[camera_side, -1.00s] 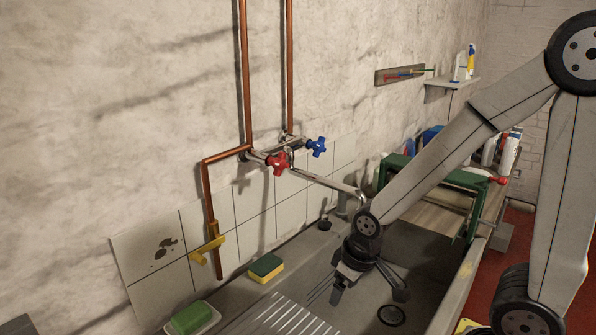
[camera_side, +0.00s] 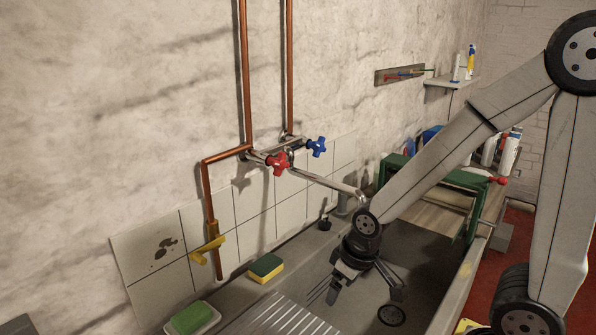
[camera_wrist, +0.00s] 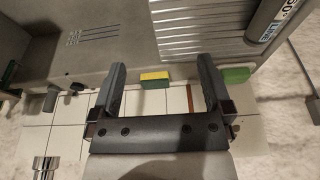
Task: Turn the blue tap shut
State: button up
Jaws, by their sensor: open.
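The blue tap (camera_side: 316,147) is a star-shaped handle on the far end of the wall-mounted mixer, below the copper pipes, in the side view. The red tap (camera_side: 277,162) sits on the same mixer to its left and nearer. A chrome spout (camera_side: 325,182) runs from the mixer to the right, over the sink. My gripper (camera_side: 366,297) is low over the sink, below and to the right of the blue tap and apart from it. In the wrist view my gripper (camera_wrist: 162,65) has its fingers wide apart with nothing between them. The blue tap does not show there.
A yellow-green sponge (camera_side: 265,268) lies on the sink's ledge and a green soap block (camera_side: 193,318) is at lower left. A yellow-handled valve (camera_side: 208,249) is on the left pipe. A green frame (camera_side: 400,168) stands behind my forearm.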

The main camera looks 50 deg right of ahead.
jog(key=w+r+m+t, duration=0.2)
jog(key=w+r+t, duration=1)
jog(key=w+r, duration=0.9)
jog(key=w+d+r+t, duration=0.1)
jog(key=d+r, duration=0.1)
jog(key=w+d+r+n+t, duration=0.1)
jog(key=d+r+t, duration=0.1)
jog(key=d, duration=0.1)
jog(key=w+d+r+n+t, duration=0.1)
jog(key=d+t, duration=0.1)
jog(key=d, duration=0.1)
jog(key=shift+d+r+h, duration=0.15)
jog(key=shift+r+h, duration=0.15)
jog(key=shift+r, duration=0.1)
jog(key=s+d+n+t, duration=0.1)
jog(key=d+n, duration=0.2)
jog(key=d, duration=0.2)
jog(key=n+g, duration=0.3)
jog(key=n, duration=0.5)
send_near(323, 148)
jog(key=w, duration=0.3)
jog(key=shift+w+f, duration=0.1)
jog(key=shift+w, duration=0.05)
jog(key=shift+w, duration=0.1)
jog(key=shift+w, duration=3.8)
